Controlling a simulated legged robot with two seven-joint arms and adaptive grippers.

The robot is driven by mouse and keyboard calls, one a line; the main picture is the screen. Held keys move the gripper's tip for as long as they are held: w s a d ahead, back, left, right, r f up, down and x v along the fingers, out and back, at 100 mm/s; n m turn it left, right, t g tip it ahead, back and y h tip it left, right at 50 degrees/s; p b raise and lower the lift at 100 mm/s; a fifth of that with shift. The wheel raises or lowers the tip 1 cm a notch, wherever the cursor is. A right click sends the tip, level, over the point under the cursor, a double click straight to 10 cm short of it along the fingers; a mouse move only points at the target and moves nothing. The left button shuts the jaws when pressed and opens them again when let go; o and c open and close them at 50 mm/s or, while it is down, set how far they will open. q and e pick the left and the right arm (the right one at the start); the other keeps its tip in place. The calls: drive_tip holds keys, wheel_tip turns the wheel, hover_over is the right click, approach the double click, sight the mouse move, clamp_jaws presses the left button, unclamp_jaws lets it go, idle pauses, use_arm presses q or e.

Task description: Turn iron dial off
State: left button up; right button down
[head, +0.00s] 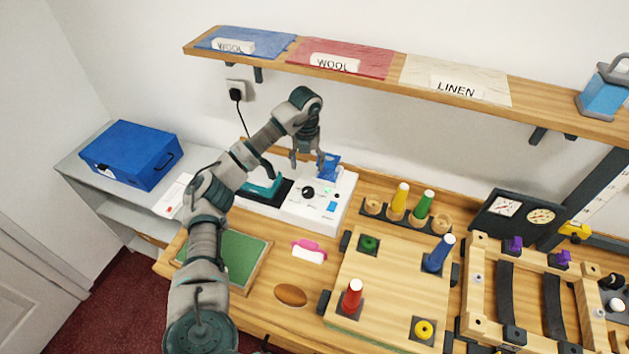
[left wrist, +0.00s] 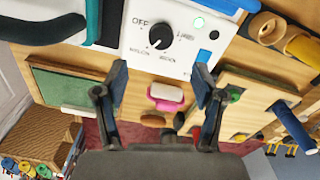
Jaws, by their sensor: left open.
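The iron station is a white box (head: 325,212) on the wooden counter, with a round black dial (head: 308,192) on its top. In the left wrist view the dial (left wrist: 159,37) has OFF printed at its upper left and fabric names around it. The teal iron (head: 262,184) rests on a dark stand left of the dial. My left gripper (head: 308,160) is open and empty, above and behind the dial, not touching it. My right gripper is out of view.
A blue piece (head: 329,165) stands at the box's back right. A shelf (head: 395,84) with fabric swatches runs above. A wooden board with pegs (head: 385,285) and a pink-handled item (head: 309,250) lie in front. A blue case (head: 131,153) sits at left.

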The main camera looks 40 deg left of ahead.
sight(308, 190)
use_arm(q)
drive_tip(key=f, duration=1)
drive_tip(key=shift+s+d+f, duration=0.15)
drive_tip(key=shift+d, duration=0.05)
drive_tip(key=shift+a+f, duration=0.15)
drive_tip(key=shift+f, duration=0.2)
drive_tip(key=shift+d, duration=0.2)
drive_tip(key=shift+c, duration=1.1)
drive_tip(key=shift+d+r, duration=0.1)
drive_tip(key=c, duration=0.9)
drive_tip(key=shift+s, duration=0.1)
